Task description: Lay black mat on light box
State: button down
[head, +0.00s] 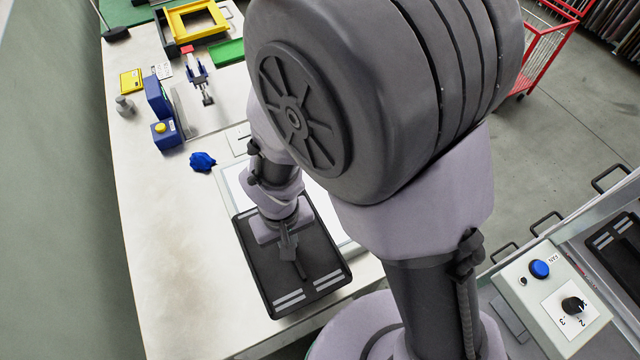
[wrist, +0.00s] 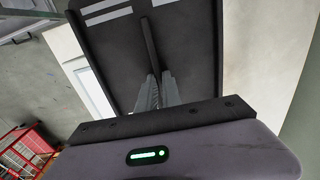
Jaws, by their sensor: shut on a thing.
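The black mat (head: 262,272) is a dark rectangular sheet with a raised edge, pale stripes at its near end and a raised rib along its middle. My gripper (head: 290,252) is shut on that rib from above; the wrist view shows the fingers (wrist: 155,90) closed around it. The light box (head: 325,205) is a pale flat panel on the bench, partly hidden by the mat and my arm. The mat covers part of it and extends past it to the left and front. I cannot tell whether the mat touches it. Its pale edge also shows in the wrist view (wrist: 72,48).
A blue device with a yellow button (head: 165,132) stands farther back. A control box with a blue button (head: 540,268) is at the right.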

jog(key=w, duration=0.5)
jog(key=w+a+f, duration=0.1)
jog(key=w, duration=0.9)
jog(key=shift+w+a+f, duration=0.1)
jog(key=shift+a+f, duration=0.25)
jog(key=shift+a, duration=0.05)
notch_tip(320, 180, down, 3)
jog(key=shift+w+f+b, duration=0.1)
jog(key=shift+f+b, duration=0.1)
jog(key=shift+b, duration=0.3)
jog(key=shift+f, duration=0.2)
jog(key=c, duration=1.5)
grip_release()
jog(key=shift+r, duration=0.15)
